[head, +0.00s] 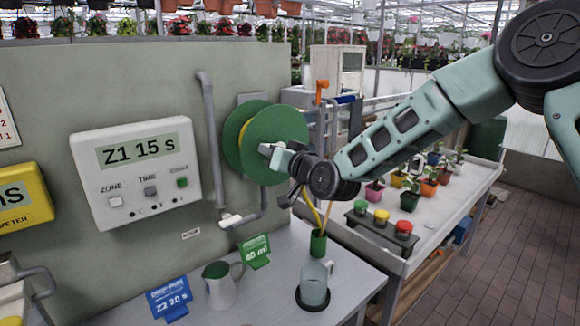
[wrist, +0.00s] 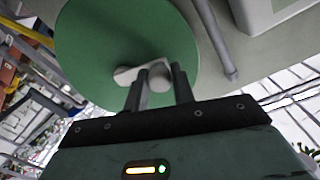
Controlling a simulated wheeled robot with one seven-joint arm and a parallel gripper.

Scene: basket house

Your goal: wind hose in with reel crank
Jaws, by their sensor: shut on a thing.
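The green hose reel (head: 277,122) is mounted on the wall panel and fills the upper left of the wrist view (wrist: 100,45). Its pale crank (wrist: 126,73) lies across the disc's face and ends in a grey knob (wrist: 158,79). My gripper (head: 272,151) is at the front of the reel. In the wrist view, its fingers (wrist: 159,88) are closed around the crank knob. My wrist hides part of the reel's lower right in the head view. I cannot clearly make out the hose; thin yellow strands (head: 312,211) show below my wrist.
A control box (head: 135,172) reading "Z1 15 s" and a grey pipe (head: 211,140) are left of the reel. Potted plants and coloured buttons (head: 381,216) are on the right bench.

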